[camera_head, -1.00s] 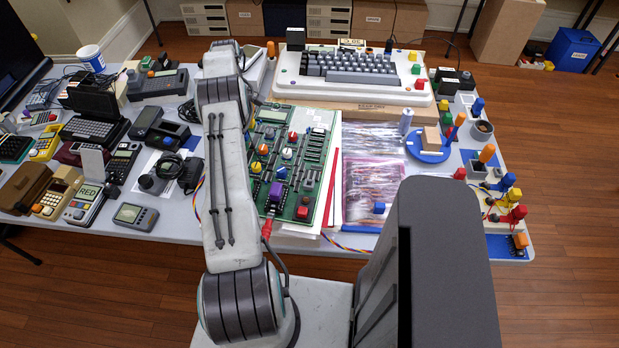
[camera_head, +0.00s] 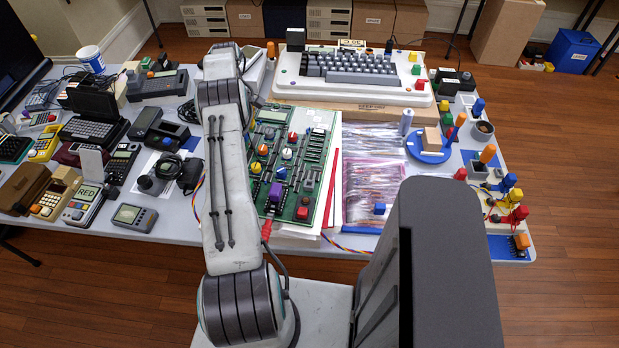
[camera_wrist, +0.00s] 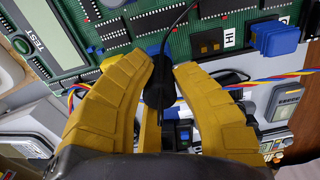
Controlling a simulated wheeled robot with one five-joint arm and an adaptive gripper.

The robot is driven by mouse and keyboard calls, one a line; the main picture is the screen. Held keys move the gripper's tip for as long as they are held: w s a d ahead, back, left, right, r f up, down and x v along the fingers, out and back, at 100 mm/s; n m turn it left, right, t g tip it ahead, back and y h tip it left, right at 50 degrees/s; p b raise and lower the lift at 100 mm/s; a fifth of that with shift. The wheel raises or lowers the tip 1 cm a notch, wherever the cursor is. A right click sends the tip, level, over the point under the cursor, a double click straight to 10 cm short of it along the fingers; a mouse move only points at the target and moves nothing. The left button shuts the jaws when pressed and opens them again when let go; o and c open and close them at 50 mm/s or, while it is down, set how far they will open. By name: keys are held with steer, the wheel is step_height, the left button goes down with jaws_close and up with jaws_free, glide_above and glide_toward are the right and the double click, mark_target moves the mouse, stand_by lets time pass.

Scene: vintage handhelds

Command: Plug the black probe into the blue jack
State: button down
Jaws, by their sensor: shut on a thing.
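In the wrist view the yellow fingers of my gripper (camera_wrist: 165,68) are closed around the black probe (camera_wrist: 160,92), near the edge of the green circuit board (camera_wrist: 110,38). A thin black cable runs by the probe and up across the board. A small dark blue piece (camera_wrist: 153,51) shows just beyond the probe's upper end. It may be the blue jack, but I cannot tell whether the probe is in it. A larger blue block (camera_wrist: 275,38) sits on the board to the right. In the head view my arm hides the gripper and probe; the board (camera_head: 318,150) shows beside it.
Colored twisted wires (camera_wrist: 275,79) pass beside the fingers. In the head view, a white keyboard computer (camera_head: 290,85) stands behind the board, and bagged parts (camera_head: 365,185) lie to its right. Several handhelds, including a grey one (camera_head: 135,217), crowd the table's left side.

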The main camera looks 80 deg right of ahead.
steer(key=shift+f, duration=0.25)
steer(key=c, duration=1.1)
jaws_free()
steer(key=shift+o, duration=0.2)
steer(key=shift+r, duration=0.1)
steer(key=shift+c, duration=1.4)
steer(key=shift+r, duration=0.1)
steer(key=shift+r+p, duration=2.2)
steer(key=shift+r, duration=1.2)
